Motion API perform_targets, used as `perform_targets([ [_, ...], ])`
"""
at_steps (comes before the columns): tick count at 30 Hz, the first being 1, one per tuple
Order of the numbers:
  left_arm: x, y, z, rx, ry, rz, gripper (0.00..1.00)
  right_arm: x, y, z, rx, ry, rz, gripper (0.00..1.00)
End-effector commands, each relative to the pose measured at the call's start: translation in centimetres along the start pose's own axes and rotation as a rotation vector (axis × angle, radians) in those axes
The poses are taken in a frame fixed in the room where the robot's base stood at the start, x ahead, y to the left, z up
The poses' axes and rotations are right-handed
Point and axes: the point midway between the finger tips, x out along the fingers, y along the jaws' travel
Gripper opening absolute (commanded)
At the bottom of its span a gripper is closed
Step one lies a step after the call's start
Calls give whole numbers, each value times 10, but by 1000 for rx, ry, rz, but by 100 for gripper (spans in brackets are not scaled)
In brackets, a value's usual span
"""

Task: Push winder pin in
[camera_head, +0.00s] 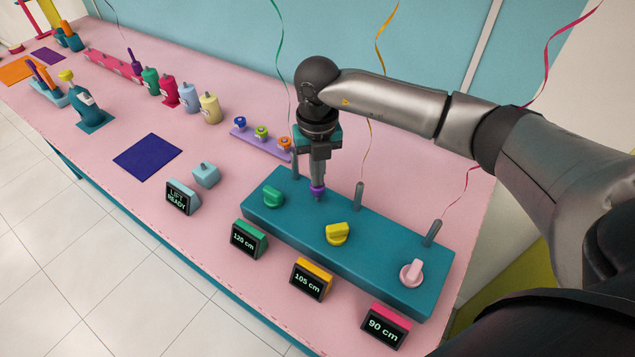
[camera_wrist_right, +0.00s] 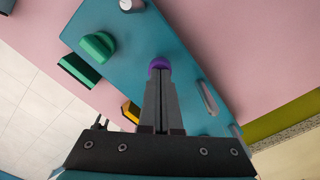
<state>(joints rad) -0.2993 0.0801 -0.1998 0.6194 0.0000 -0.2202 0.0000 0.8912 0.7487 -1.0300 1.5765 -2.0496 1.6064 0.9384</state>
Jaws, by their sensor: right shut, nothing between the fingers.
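The teal winder block (camera_head: 385,265) lies on the pink table with a green knob (camera_head: 273,196), a yellow knob (camera_head: 338,233) and a pink knob (camera_head: 411,272). A purple pin (camera_head: 317,191) stands on the block between the green and yellow knobs. My right gripper (camera_head: 318,184) is shut and points down, its fingertips at the top of the purple pin; contact is not certain. In the right wrist view the purple pin (camera_wrist_right: 158,65) shows just beyond the closed fingertips (camera_wrist_right: 160,78), beside the green knob (camera_wrist_right: 98,46). My left gripper is not in view.
Displays read 120 cm (camera_head: 249,239), 105 cm (camera_head: 311,279) and 90 cm (camera_head: 385,325) in front of the block. Grey posts with ribbons, such as the middle post (camera_head: 359,196), rise along its back edge. A lilac rack (camera_head: 262,140) and a "LIFT READY" display (camera_head: 182,197) stand to the left.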

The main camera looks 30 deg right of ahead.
Motion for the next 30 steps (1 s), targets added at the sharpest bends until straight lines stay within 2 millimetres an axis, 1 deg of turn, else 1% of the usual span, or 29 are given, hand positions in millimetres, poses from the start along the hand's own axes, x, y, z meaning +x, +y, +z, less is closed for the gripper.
perform_targets([
  [1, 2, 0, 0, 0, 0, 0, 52, 4, 0, 0, 0, 1, 0, 0],
  [6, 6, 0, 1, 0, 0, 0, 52, 9, 0, 0, -1, 1, 0, 0],
  [11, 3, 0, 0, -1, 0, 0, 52, 5, 0, 0, -1, 1, 0, 0],
  [14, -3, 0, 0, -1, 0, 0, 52, -2, 0, 0, 0, 0, 0, 0],
  [25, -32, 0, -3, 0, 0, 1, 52, -40, 0, 0, 0, 0, 0, 0],
  [27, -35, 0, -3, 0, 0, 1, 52, -44, 0, 0, 0, 0, 0, 0],
  [30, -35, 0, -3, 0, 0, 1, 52, -44, 0, 0, 0, 0, 0, 0],
])
